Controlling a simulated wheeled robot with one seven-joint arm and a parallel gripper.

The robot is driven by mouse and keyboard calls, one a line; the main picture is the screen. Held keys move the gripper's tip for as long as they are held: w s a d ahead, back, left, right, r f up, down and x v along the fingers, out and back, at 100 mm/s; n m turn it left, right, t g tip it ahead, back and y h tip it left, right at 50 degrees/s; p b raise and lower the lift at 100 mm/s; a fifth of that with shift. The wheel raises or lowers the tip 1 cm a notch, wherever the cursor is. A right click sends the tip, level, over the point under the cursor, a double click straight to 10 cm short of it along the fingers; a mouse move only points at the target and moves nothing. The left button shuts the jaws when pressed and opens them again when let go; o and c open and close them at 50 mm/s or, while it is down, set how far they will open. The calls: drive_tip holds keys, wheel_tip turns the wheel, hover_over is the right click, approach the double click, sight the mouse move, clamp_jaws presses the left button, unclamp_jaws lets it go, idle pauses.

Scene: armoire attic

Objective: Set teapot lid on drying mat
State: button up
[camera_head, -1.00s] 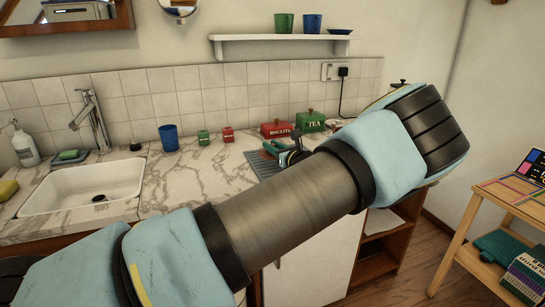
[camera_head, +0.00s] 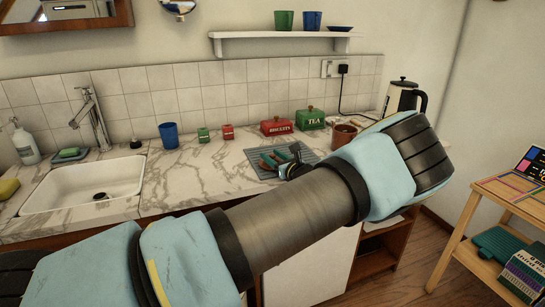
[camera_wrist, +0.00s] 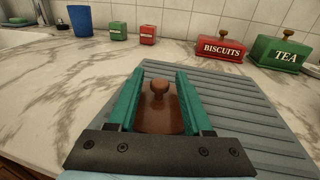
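The teapot lid (camera_wrist: 160,115) is brown with a round knob, and lies on the grey ribbed drying mat (camera_wrist: 235,105). It sits between the two teal fingers of my gripper (camera_wrist: 160,77). The fingers stand well apart, one on each side of the lid, and the knob touches neither; contact at the lid's sides is hard to tell. In the head view my gripper (camera_head: 283,158) is low over the mat (camera_head: 256,156), with the lid partly hidden by the fingers. A brown pot (camera_head: 343,137), perhaps the teapot, stands right of the mat, partly hidden by my arm.
A red BISCUITS tin (camera_head: 277,127) and a green TEA tin (camera_head: 311,119) stand behind the mat. A kettle (camera_head: 402,98) is at the right. Small green and red tins, a blue cup (camera_head: 169,136) and the sink (camera_head: 85,188) are to the left. The marble counter left of the mat is clear.

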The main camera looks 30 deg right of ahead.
drive_tip(key=shift+o, duration=0.2)
drive_tip(key=shift+r, duration=0.25)
drive_tip(key=s+b, duration=0.2)
drive_tip(key=s, duration=1)
drive_tip(key=shift+d+r+b, duration=0.2)
drive_tip(key=shift+d+b, duration=0.1)
drive_tip(key=shift+d, duration=0.15)
